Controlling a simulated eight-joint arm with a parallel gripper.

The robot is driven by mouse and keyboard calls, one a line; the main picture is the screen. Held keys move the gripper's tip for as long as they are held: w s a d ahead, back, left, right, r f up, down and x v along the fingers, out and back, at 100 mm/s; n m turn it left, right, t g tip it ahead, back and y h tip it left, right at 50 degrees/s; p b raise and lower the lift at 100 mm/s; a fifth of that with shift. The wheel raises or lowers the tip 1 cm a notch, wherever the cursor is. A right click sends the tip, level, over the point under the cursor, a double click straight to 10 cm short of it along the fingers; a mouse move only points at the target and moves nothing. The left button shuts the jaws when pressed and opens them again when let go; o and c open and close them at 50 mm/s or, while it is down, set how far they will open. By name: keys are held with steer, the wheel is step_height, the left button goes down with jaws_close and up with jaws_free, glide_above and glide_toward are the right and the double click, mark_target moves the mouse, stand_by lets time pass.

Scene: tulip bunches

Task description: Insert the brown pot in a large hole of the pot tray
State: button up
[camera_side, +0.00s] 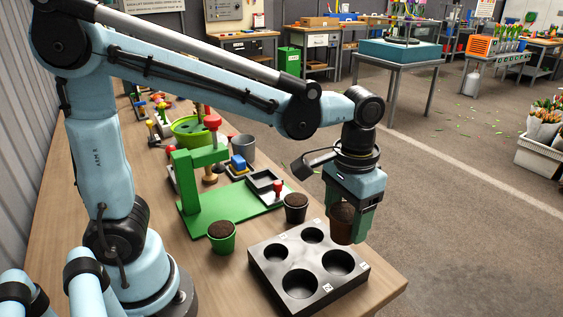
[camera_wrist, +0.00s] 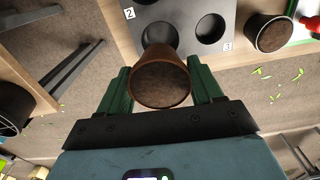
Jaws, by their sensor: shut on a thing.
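The brown pot (camera_side: 341,225), filled with soil, is held upright between the green fingers of my gripper (camera_side: 355,222). It also shows in the wrist view (camera_wrist: 160,80) with a finger on each side. The black pot tray (camera_side: 318,292) lies on the wooden table with large and small round holes, all empty as far as I see. In the side view the pot appears at the tray's far right edge, above table height. In the wrist view the tray (camera_wrist: 186,12) is beyond the pot, and the pot overlaps the picture of one hole.
A green pot (camera_side: 222,238) and a black pot (camera_side: 296,208), both with soil, stand left of and behind the tray. A green press stand (camera_side: 230,208) is further back. The table's edge runs close by the tray's right side.

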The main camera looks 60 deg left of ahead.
mark_target(346, 212)
steer(key=shift+f, duration=2.9)
steer(key=shift+f, duration=1.6)
steer(key=o, duration=1.3)
steer(key=shift+r, duration=0.1)
step_height(346, 212, up, 12)
steer(key=shift+f, duration=0.1)
steer(key=shift+a, duration=0.1)
